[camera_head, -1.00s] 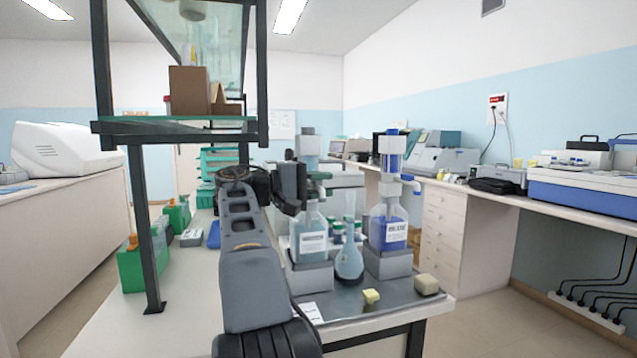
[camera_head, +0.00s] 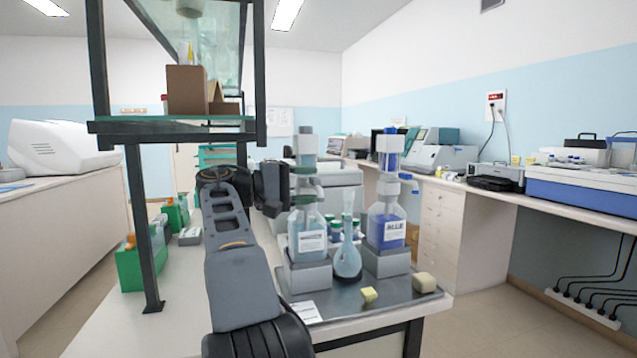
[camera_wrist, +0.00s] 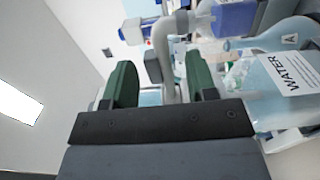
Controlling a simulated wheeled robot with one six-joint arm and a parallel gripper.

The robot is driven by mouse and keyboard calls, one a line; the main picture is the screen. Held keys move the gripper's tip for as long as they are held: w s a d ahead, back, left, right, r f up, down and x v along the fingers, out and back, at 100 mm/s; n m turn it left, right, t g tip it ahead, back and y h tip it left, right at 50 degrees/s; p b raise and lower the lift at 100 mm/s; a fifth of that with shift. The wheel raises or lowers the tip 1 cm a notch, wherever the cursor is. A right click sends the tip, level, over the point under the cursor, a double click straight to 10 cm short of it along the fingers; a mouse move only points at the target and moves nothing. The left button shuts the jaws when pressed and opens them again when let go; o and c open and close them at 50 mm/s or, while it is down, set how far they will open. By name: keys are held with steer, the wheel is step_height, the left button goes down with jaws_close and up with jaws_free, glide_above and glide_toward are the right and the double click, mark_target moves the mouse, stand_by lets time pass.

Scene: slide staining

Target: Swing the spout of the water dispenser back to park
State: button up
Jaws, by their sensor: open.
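The water dispenser is a clear bottle (camera_head: 307,240) with a white label and a grey and white pump head (camera_head: 306,148), standing on a grey block. Its WATER label (camera_wrist: 288,74) shows at the right of the wrist view. My gripper (camera_head: 303,184) is beside the upper part of this dispenser, at its left. In the wrist view my gripper's green fingers (camera_wrist: 160,82) are apart. A pale curved tube (camera_wrist: 170,75), apparently the spout, shows between them. I cannot tell whether it lies between the fingers or beyond them. The spout is partly hidden in the head view.
A yellow block (camera_head: 369,294) and a beige sponge (camera_head: 424,283) lie on the grey tray (camera_head: 340,309). A dark shelf frame (camera_head: 140,220) stands left of my arm.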

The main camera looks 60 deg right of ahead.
steer(key=p+v, duration=0.2)
steer(key=v, duration=0.8)
steer(key=shift+w+a, duration=0.25)
steer(key=shift+a, duration=0.1)
steer(key=s+a+f+n+t+y+p, duration=0.2)
steer(key=a+f+t+y+p, duration=0.2)
steer(key=a+p, duration=0.4)
steer(key=s+a+f+n+t+y+p, duration=0.2)
steer(key=a+f+n+t+y+p, duration=0.1)
steer(key=a, duration=0.7)
steer(key=s+a+f+n+t+y+p, duration=0.2)
steer(key=a+f+t+y+p, duration=0.3)
steer(key=a+t+p, duration=0.3)
steer(key=a+n+y+p, duration=0.1)
steer(key=p, duration=0.3)
steer(key=shift+a+f+t+y+p, duration=0.3)
steer(key=shift+a+f, duration=0.05)
steer(key=shift+f, duration=0.05)
steer(key=shift+c, duration=0.3)
